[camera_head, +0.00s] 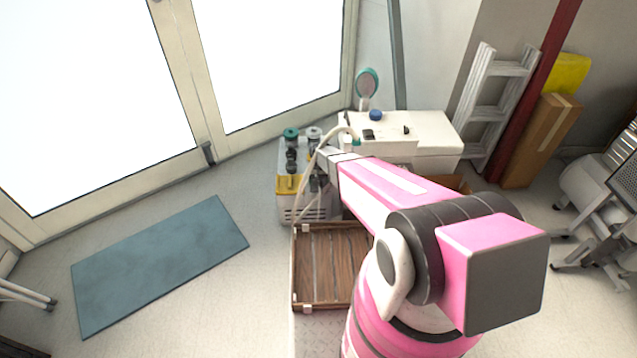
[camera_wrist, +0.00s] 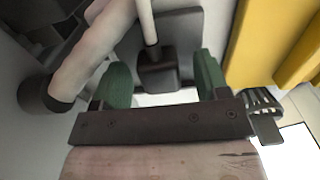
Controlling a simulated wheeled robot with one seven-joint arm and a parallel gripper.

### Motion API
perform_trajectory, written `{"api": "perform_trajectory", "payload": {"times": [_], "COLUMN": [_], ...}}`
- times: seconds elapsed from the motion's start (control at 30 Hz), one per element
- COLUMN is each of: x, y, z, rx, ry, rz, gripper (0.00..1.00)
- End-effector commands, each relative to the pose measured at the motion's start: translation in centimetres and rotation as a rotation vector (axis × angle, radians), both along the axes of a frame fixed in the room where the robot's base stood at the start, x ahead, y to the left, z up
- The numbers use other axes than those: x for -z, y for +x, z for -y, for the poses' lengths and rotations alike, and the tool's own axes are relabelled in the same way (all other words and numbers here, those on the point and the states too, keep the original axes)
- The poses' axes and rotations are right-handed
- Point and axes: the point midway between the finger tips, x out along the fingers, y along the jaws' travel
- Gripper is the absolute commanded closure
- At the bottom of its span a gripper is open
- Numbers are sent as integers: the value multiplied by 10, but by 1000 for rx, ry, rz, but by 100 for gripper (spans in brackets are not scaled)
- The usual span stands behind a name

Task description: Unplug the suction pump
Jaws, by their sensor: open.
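The suction pump (camera_head: 289,203) is a white unit with a yellow band and dark and green-capped fittings, standing on the floor by the glass doors. In the wrist view a dark plug (camera_wrist: 157,72) with a pale cord sits against a dark plate (camera_wrist: 186,35) on a pale housing. My gripper (camera_wrist: 161,66) is open, its two green fingers on either side of the plug, with visible gaps. Whether the plug is fully seated cannot be told. In the head view my arm hides most of my gripper and part of the pump's right side.
A thick beige hose (camera_wrist: 95,50) runs close to the left finger. A yellow part (camera_wrist: 270,40) is at the right. In the head view a wooden crate (camera_head: 297,275) stands in front of the pump and a white cabinet (camera_head: 432,133) behind right. Floor left is open, with a blue mat (camera_head: 160,262).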

Motion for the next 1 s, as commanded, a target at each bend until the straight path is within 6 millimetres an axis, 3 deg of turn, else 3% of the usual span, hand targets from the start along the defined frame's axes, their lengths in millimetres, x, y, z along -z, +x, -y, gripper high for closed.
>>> {"api": "perform_trajectory", "payload": {"times": [0.67, 0.87, 1.0], "x": [0, 0, 0], "y": [0, 0, 0], "z": [0, 0, 0], "rx": [0, 0, 0], "ry": [0, 0, 0], "rz": [0, 0, 0], "gripper": [32, 97, 100]}}
